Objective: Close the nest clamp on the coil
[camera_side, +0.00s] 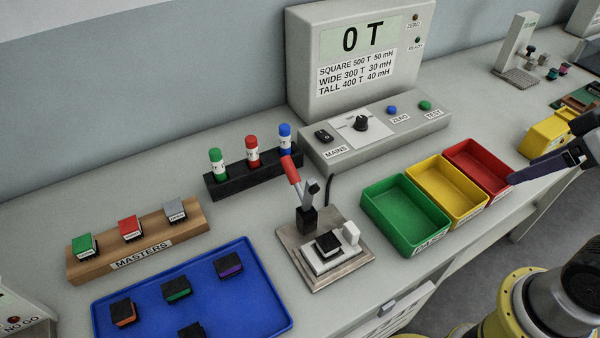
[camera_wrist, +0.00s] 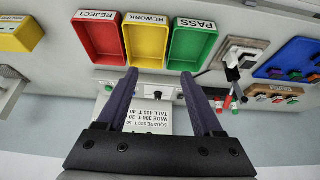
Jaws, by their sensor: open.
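The nest clamp (camera_side: 308,215) stands at the back of a metal base plate, its red handle (camera_side: 290,170) raised and tilted left. Its dark arm looks lifted clear of the coil. The black coil (camera_side: 327,243) sits on the white nest (camera_side: 334,258) in front of the clamp. The clamp also shows in the wrist view (camera_wrist: 233,72), right of my fingers. My gripper (camera_side: 545,155) is at the right edge in the side view, far from the clamp, near the red bin. In the wrist view my gripper (camera_wrist: 159,75) has its two purple fingers spread, with nothing between them.
Green (camera_side: 400,232), yellow (camera_side: 450,205) and red (camera_side: 490,170) bins stand between my gripper and the clamp. A meter reading 0 T (camera_side: 365,60) is behind. A blue tray (camera_side: 265,318) with several coils and the MASTERS block (camera_side: 180,232) lie left.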

